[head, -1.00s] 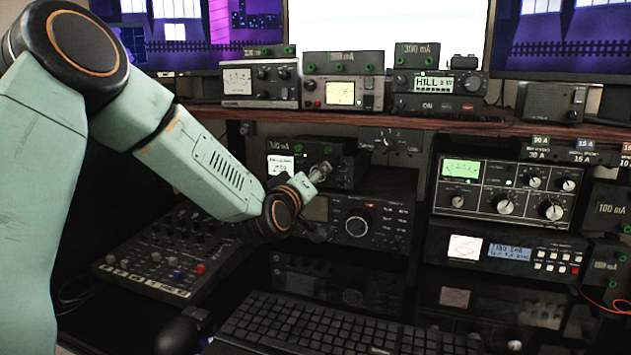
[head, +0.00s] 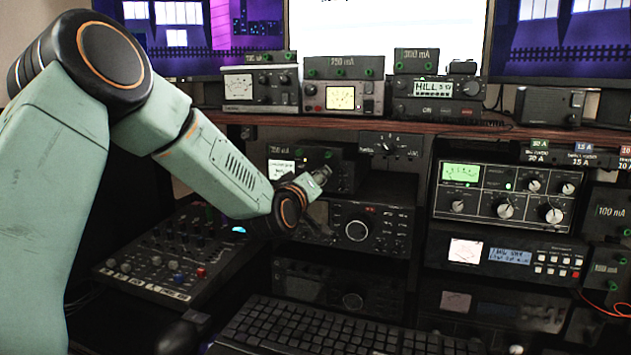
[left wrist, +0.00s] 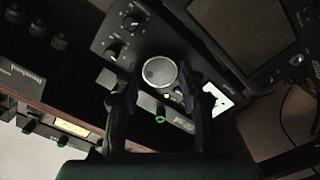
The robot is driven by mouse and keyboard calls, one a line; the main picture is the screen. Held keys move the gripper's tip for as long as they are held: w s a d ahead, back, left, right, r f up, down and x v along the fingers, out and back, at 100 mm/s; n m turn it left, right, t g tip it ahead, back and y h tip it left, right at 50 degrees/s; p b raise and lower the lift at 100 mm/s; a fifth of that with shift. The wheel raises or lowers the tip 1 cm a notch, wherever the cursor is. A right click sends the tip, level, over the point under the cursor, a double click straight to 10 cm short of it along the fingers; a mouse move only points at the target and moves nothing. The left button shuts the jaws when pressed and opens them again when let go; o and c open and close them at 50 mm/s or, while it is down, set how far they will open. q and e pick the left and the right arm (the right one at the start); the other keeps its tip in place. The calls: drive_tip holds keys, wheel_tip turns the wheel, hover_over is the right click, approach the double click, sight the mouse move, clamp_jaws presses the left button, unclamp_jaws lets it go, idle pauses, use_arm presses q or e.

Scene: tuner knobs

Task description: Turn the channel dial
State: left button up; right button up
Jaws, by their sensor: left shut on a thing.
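A round dial with a pale grey face (left wrist: 160,72) shows in the left wrist view on a dark panel. My left gripper (left wrist: 158,84) has one finger on each side of it and is shut on it. In the head view my left gripper (head: 321,176) is at the front of the dark radio unit (head: 345,165) under the shelf. There the gripper and wrist hide the dial. I cannot read the dial's markings or its setting.
A larger radio with a big knob (head: 357,230) sits just below the gripper. A mixer (head: 160,265) lies at the lower left and a keyboard (head: 300,325) in front. The wooden shelf (head: 370,122) runs above. More instruments (head: 505,190) stand at the right.

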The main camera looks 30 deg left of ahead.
use_arm(q)
drive_tip(key=c, duration=0.4)
drive_tip(key=shift+d+m+p, duration=0.15)
drive_tip(key=shift+m+p, duration=10.85)
drive_tip(key=shift+m, duration=0.9)
